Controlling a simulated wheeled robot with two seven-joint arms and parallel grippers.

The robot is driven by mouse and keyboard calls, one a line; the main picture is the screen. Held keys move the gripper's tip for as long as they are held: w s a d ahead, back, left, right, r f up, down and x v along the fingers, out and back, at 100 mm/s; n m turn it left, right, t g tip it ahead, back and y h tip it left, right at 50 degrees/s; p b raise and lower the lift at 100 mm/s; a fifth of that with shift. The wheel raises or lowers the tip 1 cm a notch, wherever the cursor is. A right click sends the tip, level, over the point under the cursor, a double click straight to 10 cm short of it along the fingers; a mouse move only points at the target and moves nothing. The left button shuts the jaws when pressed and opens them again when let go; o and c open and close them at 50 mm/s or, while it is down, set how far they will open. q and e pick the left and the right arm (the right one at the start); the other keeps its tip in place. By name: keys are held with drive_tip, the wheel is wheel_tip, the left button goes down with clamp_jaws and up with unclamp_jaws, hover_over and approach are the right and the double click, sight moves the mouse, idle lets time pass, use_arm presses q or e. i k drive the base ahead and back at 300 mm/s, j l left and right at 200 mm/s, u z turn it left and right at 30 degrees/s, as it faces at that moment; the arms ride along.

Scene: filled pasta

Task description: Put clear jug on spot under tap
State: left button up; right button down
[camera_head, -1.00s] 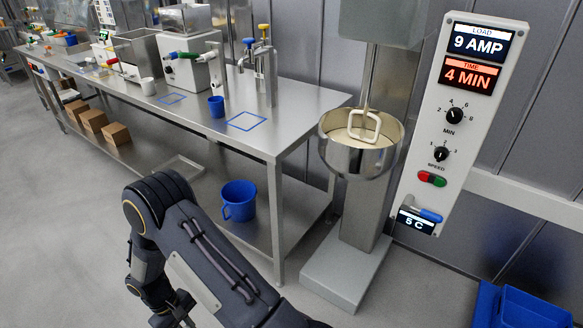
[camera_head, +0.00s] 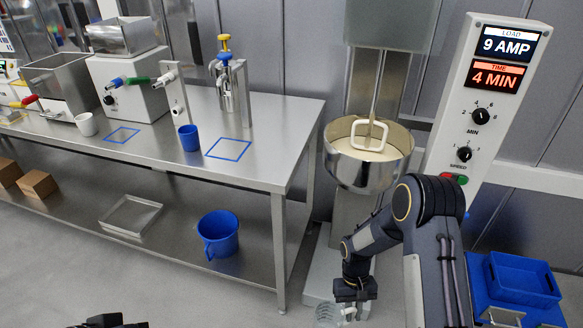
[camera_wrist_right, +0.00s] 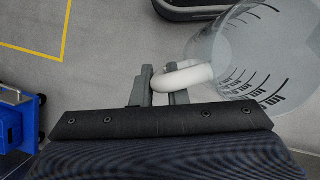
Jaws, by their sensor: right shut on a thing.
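The clear jug (camera_head: 327,315) shows at the bottom edge of the head view, partly cut off. In the right wrist view the jug (camera_wrist_right: 262,50) is see-through, with dark scale marks and a white handle (camera_wrist_right: 185,77). My right gripper (camera_head: 350,310) is shut on that handle, with the jug hanging beside the fingers, low and away from the table. Blue square outlines mark the steel table: one (camera_head: 122,135) before the white machine with coloured taps, another (camera_head: 228,149) near the taps with blue and yellow tops (camera_head: 225,60). A dark part at the bottom left may be my left gripper; its fingers are hidden.
A blue cup (camera_head: 189,138) stands between the outlines and a white cup (camera_head: 86,124) farther left. The mixer bowl (camera_head: 367,165) and control panel (camera_head: 485,110) stand right of the table. A blue bucket (camera_head: 218,235) is on the lower shelf. Blue crates (camera_head: 522,280) are at right.

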sight(225, 152)
drive_tip(key=i+j+z, duration=0.25)
drive_tip(key=j, duration=0.45)
drive_tip(key=j+z, duration=0.25)
drive_tip(key=j, duration=0.4)
drive_tip(key=j+z, duration=0.25)
drive_tip(key=j, duration=0.5)
drive_tip(key=i, duration=0.05)
